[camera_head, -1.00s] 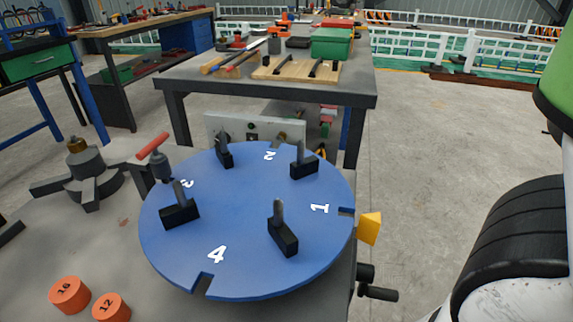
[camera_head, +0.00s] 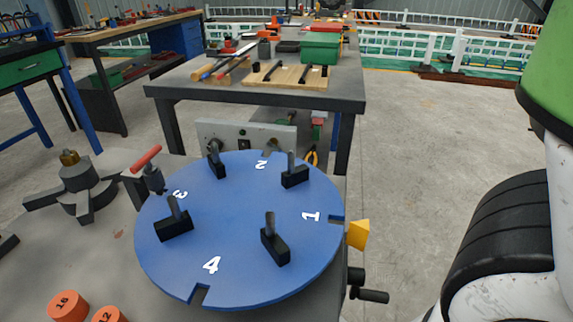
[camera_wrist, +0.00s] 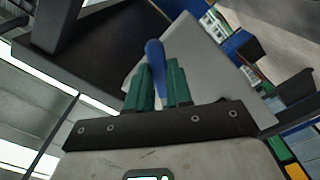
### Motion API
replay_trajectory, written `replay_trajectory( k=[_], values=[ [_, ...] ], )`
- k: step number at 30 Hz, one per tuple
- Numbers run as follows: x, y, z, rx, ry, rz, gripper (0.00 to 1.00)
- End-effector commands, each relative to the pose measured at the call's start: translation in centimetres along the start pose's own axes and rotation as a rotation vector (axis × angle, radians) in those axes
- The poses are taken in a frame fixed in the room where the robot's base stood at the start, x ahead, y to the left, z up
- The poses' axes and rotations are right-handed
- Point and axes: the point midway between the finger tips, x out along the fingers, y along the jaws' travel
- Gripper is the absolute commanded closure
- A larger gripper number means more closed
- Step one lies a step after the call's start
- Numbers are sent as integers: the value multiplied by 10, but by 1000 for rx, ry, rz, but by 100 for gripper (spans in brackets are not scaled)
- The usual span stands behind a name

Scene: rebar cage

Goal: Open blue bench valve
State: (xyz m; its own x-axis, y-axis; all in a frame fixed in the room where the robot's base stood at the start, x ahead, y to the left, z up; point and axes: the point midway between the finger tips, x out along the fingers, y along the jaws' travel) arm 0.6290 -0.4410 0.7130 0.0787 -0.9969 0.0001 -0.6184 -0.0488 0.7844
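In the wrist view a blue handle (camera_wrist: 155,55), which looks like a valve lever, stands between the green fingers of my gripper (camera_wrist: 158,84). The fingers are close together, one on each side of the handle, and look shut on it. The handle's upper end sticks out past the fingertips; the valve body is hidden or not clear. In the head view neither my gripper nor a blue valve handle shows clearly. A red-handled valve (camera_head: 146,160) stands there on the near bench, behind the left of the blue numbered disc (camera_head: 240,225).
The disc carries several black blocks with grey pegs. A grey three-legged fixture (camera_head: 78,182) and orange numbered discs (camera_head: 68,305) lie to its left. A yellow wedge (camera_head: 358,234) and a black crank (camera_head: 372,296) stick out at the right. A tool-covered table (camera_head: 250,92) stands behind.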

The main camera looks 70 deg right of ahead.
Motion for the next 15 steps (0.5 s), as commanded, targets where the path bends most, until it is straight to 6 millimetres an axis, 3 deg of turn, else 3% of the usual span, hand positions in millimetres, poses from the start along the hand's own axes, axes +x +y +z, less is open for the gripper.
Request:
replay_trajectory(
  k=[7,15],
  values=[
    [0,0,0,0,0,-1,56],
    [0,0,0,1,0,0,55]
  ],
)
